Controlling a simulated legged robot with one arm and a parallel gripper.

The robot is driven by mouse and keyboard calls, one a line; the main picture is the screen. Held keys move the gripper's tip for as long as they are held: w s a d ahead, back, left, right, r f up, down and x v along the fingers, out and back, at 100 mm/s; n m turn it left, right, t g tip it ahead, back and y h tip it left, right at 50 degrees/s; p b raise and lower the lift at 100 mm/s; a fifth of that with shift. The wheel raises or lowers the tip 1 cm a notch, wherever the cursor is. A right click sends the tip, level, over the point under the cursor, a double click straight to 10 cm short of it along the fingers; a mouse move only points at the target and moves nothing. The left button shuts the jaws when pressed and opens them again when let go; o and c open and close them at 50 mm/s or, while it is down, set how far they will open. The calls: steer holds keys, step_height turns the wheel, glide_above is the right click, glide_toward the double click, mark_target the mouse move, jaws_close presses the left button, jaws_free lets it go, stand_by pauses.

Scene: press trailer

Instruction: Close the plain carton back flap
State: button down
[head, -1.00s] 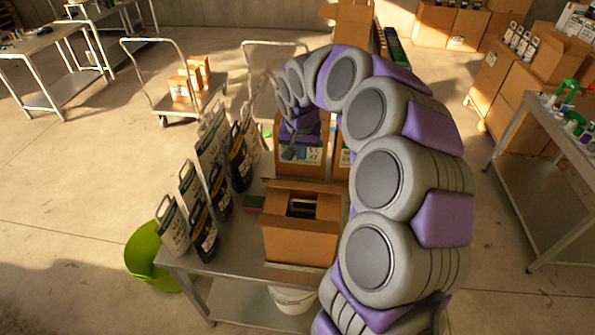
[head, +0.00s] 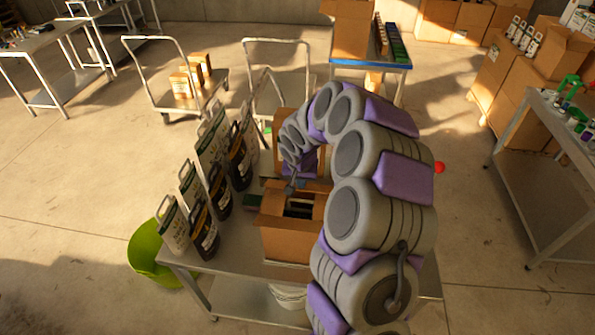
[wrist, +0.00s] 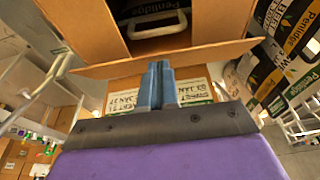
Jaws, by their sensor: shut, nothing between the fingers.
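The plain carton (head: 285,240) stands on the metal table with its top open and dark contents inside. In the wrist view its open inside shows at the top, with a jug handle (wrist: 157,22) in it. The back flap (wrist: 210,54) sticks outward from the rim as a brown strip facing my gripper. My gripper (wrist: 160,68) is shut and empty, its fingertips at the outer edge of this flap; I cannot tell whether they touch. In the head view my gripper (head: 291,188) is just above the carton's back edge, and my arm hides the right side.
Several jugs (head: 210,185) stand left of the carton on the table (head: 240,262). Another carton (head: 283,125) stands behind, partly hidden by my arm. A labelled brown surface (wrist: 190,90) lies beyond my fingers. A green tub (head: 150,255) is at the table's left.

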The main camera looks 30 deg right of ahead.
steer(key=shift+d+f, duration=0.3)
steer(key=shift+a+r, duration=0.1)
steer(key=shift+a, duration=0.65)
steer(key=b, duration=0.3)
steer(key=f+t+b, duration=0.1)
steer(key=b, duration=0.3)
steer(key=shift+s+d+f+h, duration=0.25)
steer(key=shift+s+d+h, duration=0.05)
steer(key=shift+s+d, duration=0.1)
steer(key=t+h+b, duration=0.1)
steer(key=b, duration=0.4)
steer(key=s+a+f+t+h+b, duration=0.1)
steer(key=b, duration=0.5)
steer(key=a+f+t+b, duration=0.1)
steer(key=t+b, duration=0.1)
steer(key=b, duration=0.4)
steer(key=shift+s+a+f+h, duration=0.15)
steer(key=shift+s+f+h, duration=0.1)
steer(key=shift+h, duration=0.15)
